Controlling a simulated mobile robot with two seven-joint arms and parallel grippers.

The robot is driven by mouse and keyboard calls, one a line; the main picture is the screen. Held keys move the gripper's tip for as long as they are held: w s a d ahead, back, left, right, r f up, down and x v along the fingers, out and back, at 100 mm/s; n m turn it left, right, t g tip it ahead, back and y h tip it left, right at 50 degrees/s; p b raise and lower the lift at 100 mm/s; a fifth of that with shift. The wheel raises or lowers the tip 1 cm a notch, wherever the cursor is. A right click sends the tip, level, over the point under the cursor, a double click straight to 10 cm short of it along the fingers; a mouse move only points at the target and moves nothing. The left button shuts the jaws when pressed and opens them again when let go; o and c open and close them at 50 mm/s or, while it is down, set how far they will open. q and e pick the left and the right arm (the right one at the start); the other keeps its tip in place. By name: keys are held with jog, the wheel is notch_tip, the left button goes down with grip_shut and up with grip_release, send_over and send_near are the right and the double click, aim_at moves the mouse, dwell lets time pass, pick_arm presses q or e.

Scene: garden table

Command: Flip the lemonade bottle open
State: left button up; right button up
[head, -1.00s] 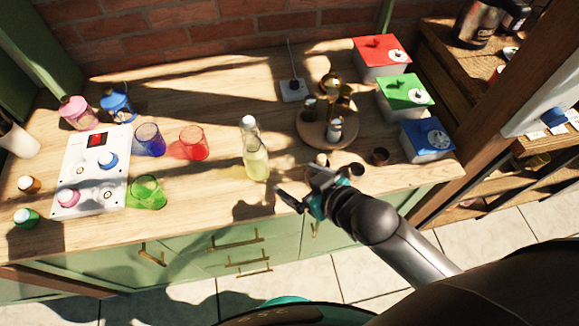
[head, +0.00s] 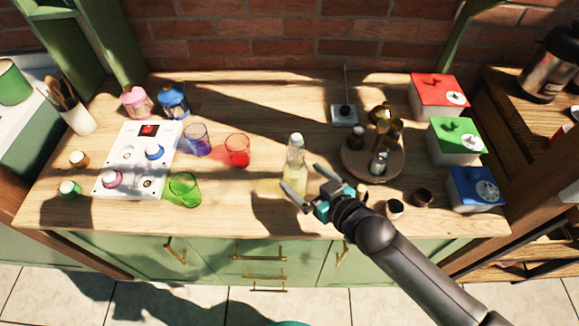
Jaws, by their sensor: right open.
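The lemonade bottle (head: 295,163) stands upright near the middle of the wooden counter. It is clear glass with pale yellow liquid and a light top; whether the top is open or closed is too small to tell. My right gripper (head: 301,186) is open, at the bottle's lower front right, with its fingers pointing up and left. One finger appears near the bottle's right side and the other in front of it. I cannot tell whether they touch the glass. My left gripper is not in view.
Blue, red (head: 237,150) and green (head: 184,189) glasses stand left of the bottle, beside a white panel (head: 112,183). A round wooden tray (head: 352,164) with small bottles stands to the right. Small cups (head: 422,197) and coloured-lid boxes (head: 455,140) lie farther right.

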aim_at(288, 166)
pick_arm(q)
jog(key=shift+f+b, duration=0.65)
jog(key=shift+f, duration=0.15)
pick_arm(e)
jog(key=x, duration=0.7)
jog(key=shift+w+a, duration=0.1)
jog(key=shift+a, duration=0.05)
jog(key=shift+c, duration=0.2)
grip_shut()
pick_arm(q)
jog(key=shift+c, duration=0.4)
pick_arm(e)
jog(key=shift+f, duration=0.1)
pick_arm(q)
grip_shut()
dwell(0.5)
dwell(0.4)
